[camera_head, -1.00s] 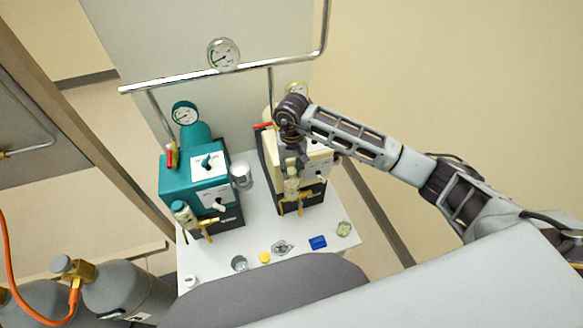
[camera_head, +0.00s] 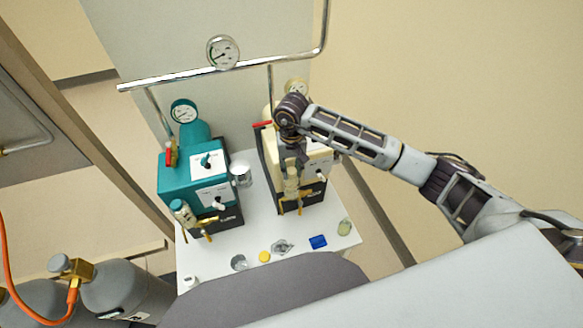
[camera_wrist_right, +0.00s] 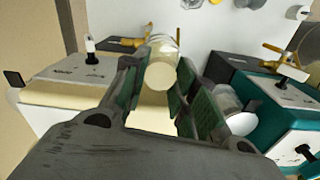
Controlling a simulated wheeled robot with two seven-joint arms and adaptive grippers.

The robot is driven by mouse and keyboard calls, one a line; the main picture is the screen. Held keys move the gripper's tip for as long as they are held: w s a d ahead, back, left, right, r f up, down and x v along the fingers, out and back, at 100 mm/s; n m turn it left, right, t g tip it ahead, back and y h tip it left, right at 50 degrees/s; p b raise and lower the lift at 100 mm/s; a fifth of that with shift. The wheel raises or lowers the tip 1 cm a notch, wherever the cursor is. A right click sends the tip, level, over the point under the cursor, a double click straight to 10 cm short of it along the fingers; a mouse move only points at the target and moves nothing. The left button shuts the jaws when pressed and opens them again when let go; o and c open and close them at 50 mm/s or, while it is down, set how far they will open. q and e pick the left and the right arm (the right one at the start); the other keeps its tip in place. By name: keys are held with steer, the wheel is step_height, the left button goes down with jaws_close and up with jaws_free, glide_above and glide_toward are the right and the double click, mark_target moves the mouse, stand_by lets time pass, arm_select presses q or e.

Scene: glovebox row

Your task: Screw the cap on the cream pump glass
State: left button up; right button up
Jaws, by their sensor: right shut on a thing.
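The cream pump (camera_head: 315,150) stands on the right of the white table, with a brass fitting at its front. Its glass (camera_wrist_right: 163,42) is below a round cream cap (camera_wrist_right: 160,76); the cap also shows in the head view (camera_head: 291,173). My right gripper (camera_head: 291,158) is above the front of the pump. In the right wrist view its green-padded fingers (camera_wrist_right: 158,92) are on both sides of the cap, shut on it. I cannot tell how the cap's lower edge meets the glass. My left gripper is not in view.
A teal pump (camera_head: 193,185) with its own capped glass (camera_head: 180,209) stands to the left. A clear jar (camera_head: 241,174) is between the pumps. Small items, including a yellow one (camera_head: 264,257) and a blue one (camera_head: 318,242), line the table's front edge. A pipe (camera_head: 180,78) crosses behind.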

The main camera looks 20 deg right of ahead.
steer(key=shift+f+b, duration=0.55)
steer(key=shift+b, duration=0.7)
stand_by(2.9)
steer(key=shift+c, duration=0.2)
jaws_close()
